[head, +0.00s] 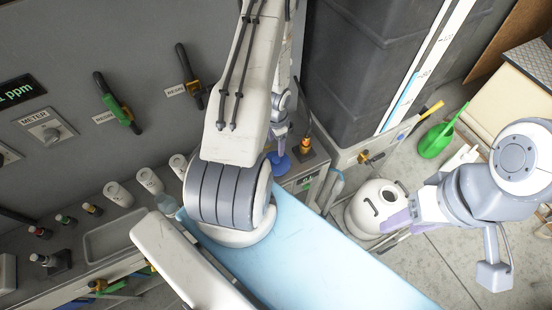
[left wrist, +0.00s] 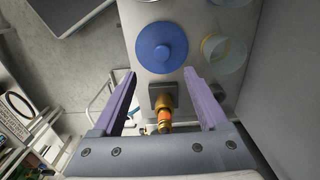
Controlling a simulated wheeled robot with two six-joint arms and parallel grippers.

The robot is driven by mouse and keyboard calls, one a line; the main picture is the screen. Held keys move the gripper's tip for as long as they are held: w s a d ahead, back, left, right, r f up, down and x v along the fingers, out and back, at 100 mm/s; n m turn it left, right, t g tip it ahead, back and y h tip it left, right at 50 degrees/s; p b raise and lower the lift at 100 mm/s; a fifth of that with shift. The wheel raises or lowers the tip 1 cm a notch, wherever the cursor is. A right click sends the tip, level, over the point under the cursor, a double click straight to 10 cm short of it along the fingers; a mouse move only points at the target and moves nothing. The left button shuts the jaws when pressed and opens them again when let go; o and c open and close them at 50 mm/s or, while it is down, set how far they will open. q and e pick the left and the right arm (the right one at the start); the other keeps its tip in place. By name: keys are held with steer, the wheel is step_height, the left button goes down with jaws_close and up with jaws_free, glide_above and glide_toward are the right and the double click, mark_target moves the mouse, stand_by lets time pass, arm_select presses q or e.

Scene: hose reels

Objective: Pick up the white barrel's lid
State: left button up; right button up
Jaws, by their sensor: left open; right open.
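The white barrel (head: 362,208) stands on the floor right of centre in the head view, with dark handles and a dark round opening on top. A round blue lid with a central knob (left wrist: 162,47) lies on a grey surface in the left wrist view; its blue edge shows in the head view (head: 278,163). I cannot tell for certain that it belongs to the barrel. My left gripper (left wrist: 159,72) is open, its purple fingers spread and empty, with the lid beyond the tips. My right gripper (head: 400,222) is open beside the barrel, its purple fingers partly hidden.
A brass and orange valve (left wrist: 164,112) stands close to the blue lid, between my left fingers in view. A pale cup (left wrist: 222,52) is beside the lid. A light blue surface (head: 320,270) spans the front. A green watering can (head: 436,141) stands behind the barrel.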

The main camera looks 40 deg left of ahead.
arm_select(q)
steer(key=b, duration=0.5)
glide_toward(280, 166)
steer(key=shift+s+a+f, duration=0.1)
steer(key=shift+a+f, duration=0.2)
steer(key=shift+a, duration=0.6)
steer(key=f+b, duration=0.1)
steer(key=f, duration=0.1)
steer(key=f+b, duration=0.1)
steer(key=f, duration=0.1)
steer(key=shift+w+a+f+b, duration=0.15)
steer(key=shift+w+b, duration=0.05)
steer(key=shift+b, duration=0.15)
steer(key=shift+f+b, duration=0.5)
steer(key=shift+r, duration=0.1)
jaws_close()
steer(key=shift+r, duration=0.1)
